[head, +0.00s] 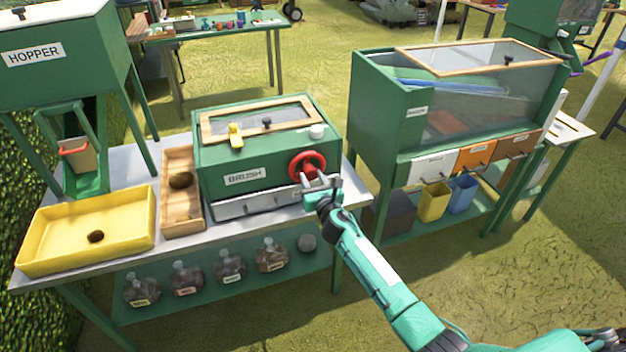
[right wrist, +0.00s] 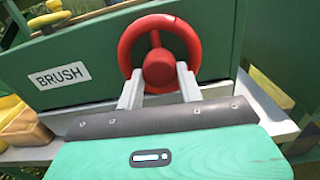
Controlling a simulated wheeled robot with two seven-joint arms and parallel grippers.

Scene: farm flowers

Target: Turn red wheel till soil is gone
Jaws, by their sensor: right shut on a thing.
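The red wheel (head: 307,166) is on the front of the green box labelled BRUSH (head: 246,160). It also shows in the right wrist view (right wrist: 190,34), with its hub facing me. My right gripper (head: 318,180) is at the lower part of the wheel. Its two fingers (right wrist: 160,80) reach up to the hub and lower rim, and it is shut on the wheel. Inside the box is hidden; I cannot see any soil there. My left gripper is not in view.
On the grey table, a wooden tray (head: 168,222) and a yellow tray (head: 30,240), each with a brown lump, stand left of the box. A hopper (head: 60,85) stands behind. A larger green cabinet (head: 378,105) is at the right. Several jars sit on the lower shelf (head: 205,301).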

